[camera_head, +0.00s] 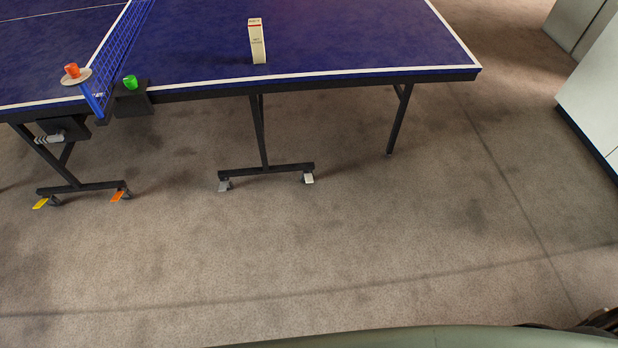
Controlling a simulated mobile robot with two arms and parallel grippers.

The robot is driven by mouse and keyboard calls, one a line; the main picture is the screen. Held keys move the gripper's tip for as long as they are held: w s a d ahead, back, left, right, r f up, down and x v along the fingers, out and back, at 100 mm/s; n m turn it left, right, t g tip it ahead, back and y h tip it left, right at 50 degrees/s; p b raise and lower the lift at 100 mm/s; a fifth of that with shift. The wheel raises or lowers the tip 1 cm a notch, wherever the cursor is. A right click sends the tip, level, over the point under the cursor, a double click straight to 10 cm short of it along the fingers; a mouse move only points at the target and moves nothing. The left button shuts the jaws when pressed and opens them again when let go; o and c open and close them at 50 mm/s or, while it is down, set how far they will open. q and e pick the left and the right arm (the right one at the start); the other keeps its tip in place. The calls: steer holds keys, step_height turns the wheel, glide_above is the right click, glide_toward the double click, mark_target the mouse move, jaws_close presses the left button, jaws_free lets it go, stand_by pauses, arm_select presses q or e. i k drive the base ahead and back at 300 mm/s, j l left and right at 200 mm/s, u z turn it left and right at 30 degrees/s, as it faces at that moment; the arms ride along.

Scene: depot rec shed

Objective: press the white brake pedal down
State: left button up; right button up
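The white brake pedal (309,179) is a small flap at a caster on the right end of the middle foot bar of the blue table-tennis table (350,40). It is low over the carpet; whether it is up or down is too small to tell. A grey pedal (223,187) is at the left end of the same bar. An orange pedal (118,196) and a yellow pedal (40,203) are on the left foot bar. Neither of my grippers is in view; only a dark part shows at the lower right corner.
A white carton (257,42) stands on the tabletop. White cabinets (595,95) stand at the right. Carpet before the table is clear.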

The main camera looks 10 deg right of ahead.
mark_target(308, 176)
steer(key=i+j+z, duration=0.2)
steer(key=i+j, duration=0.2)
steer(key=i+j+z, duration=0.25)
steer(key=i+j, duration=0.2)
steer(key=i+j+z, duration=0.2)
steer(key=i+j, duration=0.15)
steer(key=j, duration=0.2)
